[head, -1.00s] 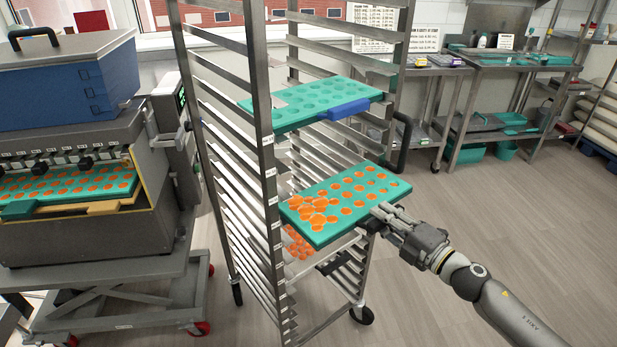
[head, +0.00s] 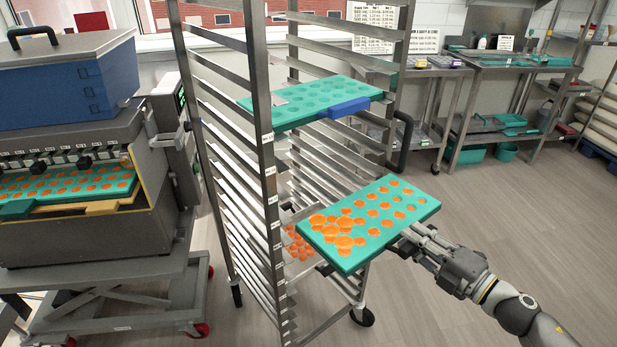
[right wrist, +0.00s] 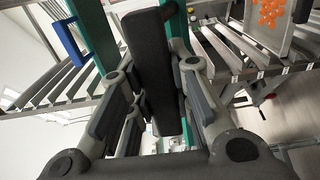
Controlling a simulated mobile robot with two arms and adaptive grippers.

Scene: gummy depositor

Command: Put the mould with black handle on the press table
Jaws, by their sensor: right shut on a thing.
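The held mould (head: 380,228) is a teal slab with orange pieces, many in its cavities and several heaped at its left end. It is in front of the rack's right side, slightly tilted. My right gripper (head: 418,238) is at its near right edge. In the right wrist view the black handle (right wrist: 152,60) stands between the fingers, which are shut on it. Another teal mould (head: 310,103), with a blue handle (head: 344,109), is higher in the rack. I cannot tell which surface is the press table. My left gripper is not in view.
The steel rack (head: 266,150) stands in the middle on casters. A lower tray in it holds loose orange pieces (head: 298,243). The depositor (head: 85,235), with a filled mould inside, stands left on a wheeled lift cart. Steel tables (head: 515,62) line the back right. The right floor is clear.

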